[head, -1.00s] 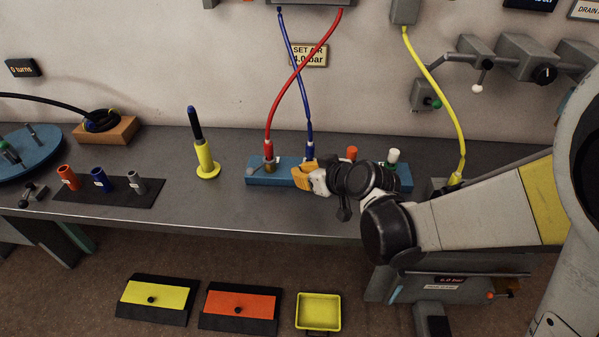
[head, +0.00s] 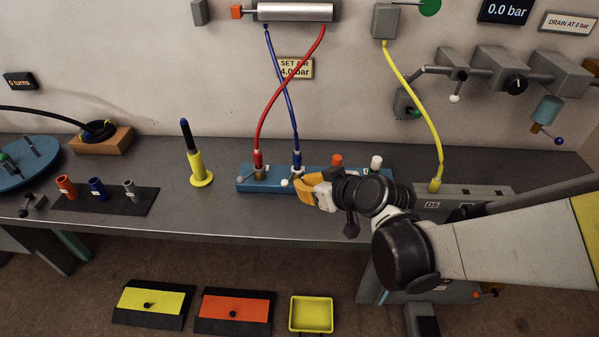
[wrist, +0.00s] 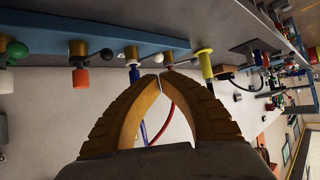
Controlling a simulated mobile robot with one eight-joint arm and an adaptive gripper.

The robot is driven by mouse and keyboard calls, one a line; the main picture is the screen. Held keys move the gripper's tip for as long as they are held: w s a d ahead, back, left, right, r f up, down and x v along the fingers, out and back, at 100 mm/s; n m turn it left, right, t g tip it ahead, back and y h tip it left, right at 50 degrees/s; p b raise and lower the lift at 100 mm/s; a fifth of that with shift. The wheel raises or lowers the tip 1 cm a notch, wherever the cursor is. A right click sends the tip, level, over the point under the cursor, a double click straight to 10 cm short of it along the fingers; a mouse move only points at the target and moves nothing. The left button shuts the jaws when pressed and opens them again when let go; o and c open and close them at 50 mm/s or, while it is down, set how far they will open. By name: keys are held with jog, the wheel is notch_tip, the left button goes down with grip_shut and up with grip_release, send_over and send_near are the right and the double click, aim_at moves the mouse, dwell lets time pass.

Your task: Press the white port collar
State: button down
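A blue manifold block (head: 250,184) sits on the bench with several ports. A white cap (head: 376,162) stands at its right end; in the wrist view a white cap (wrist: 5,80) shows at the left edge, beside a green ball. An orange cap (head: 337,160) is left of it. Blue and red hoses plug into the left ports; the blue hose fitting (wrist: 134,74) shows ahead of my fingertips. My gripper (head: 302,187) is at the manifold's front, below the blue hose's port. In the wrist view its tips (wrist: 160,77) meet, with nothing held. Contact cannot be told.
A yellow post (head: 199,165) stands left of the manifold. A yellow hose (head: 412,90) drops to a grey box (head: 470,198) on the right. Small lever balls (wrist: 106,55) stick out between ports. Bench between post and coloured cups is clear.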

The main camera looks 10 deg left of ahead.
jog(key=v, duration=0.1)
jog(key=p+v, duration=0.1)
jog(key=v, duration=0.3)
jog(key=shift+s+a, duration=0.25)
jog(key=shift+a, duration=0.05)
